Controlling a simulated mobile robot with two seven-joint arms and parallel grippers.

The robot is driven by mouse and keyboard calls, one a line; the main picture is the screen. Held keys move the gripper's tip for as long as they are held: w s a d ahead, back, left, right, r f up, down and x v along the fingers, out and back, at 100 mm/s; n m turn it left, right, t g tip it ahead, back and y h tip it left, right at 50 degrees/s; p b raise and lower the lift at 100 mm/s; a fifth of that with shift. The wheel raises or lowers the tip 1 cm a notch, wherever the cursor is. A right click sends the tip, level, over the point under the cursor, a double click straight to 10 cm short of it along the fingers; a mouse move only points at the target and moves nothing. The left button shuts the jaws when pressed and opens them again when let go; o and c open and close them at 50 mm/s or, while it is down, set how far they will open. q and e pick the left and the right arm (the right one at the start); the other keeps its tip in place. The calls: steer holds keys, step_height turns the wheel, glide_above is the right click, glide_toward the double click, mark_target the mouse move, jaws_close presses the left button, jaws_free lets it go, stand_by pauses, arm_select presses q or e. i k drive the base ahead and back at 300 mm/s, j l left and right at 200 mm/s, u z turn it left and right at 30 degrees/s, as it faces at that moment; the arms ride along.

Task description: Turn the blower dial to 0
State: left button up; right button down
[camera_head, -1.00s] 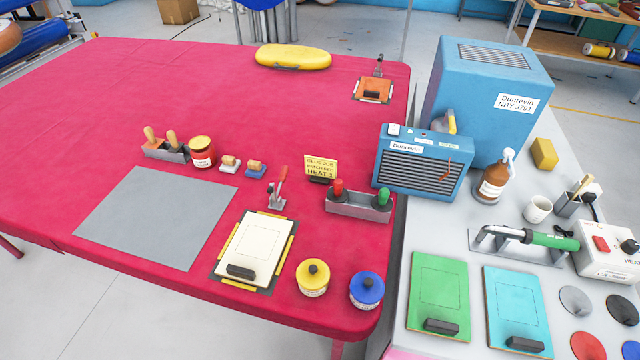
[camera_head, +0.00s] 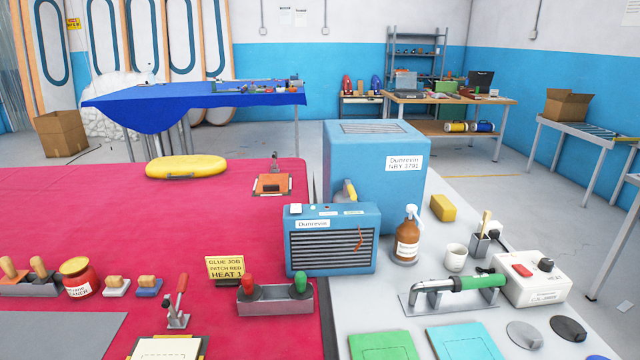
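A white control box (camera_head: 532,278) stands on the grey bench at the right. It has a red switch (camera_head: 522,270) and a black knob (camera_head: 546,264) on top. The knob's setting is too small to read. A green-handled blower tool (camera_head: 470,284) lies on a metal stand (camera_head: 418,302) just left of the box. A yellow sign (camera_head: 226,269) on the red table reads "GLUE JOB PATCH RED HEAT 1". Neither of my grippers is in view.
A small blue vented unit (camera_head: 297,263) and a large blue box (camera_head: 370,135) stand left of the bottle (camera_head: 406,240) and white cup (camera_head: 455,257). Grey and black discs (camera_head: 524,335) lie in front of the control box. Floor beyond the bench is open.

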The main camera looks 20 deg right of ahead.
mark_target(546, 265)
steer(key=z, duration=1.9)
steer(key=i+l, duration=0.15)
steer(key=l, duration=0.15)
steer(key=i+l+u, duration=0.1)
steer(key=l, duration=0.2)
steer(key=i, duration=0.05)
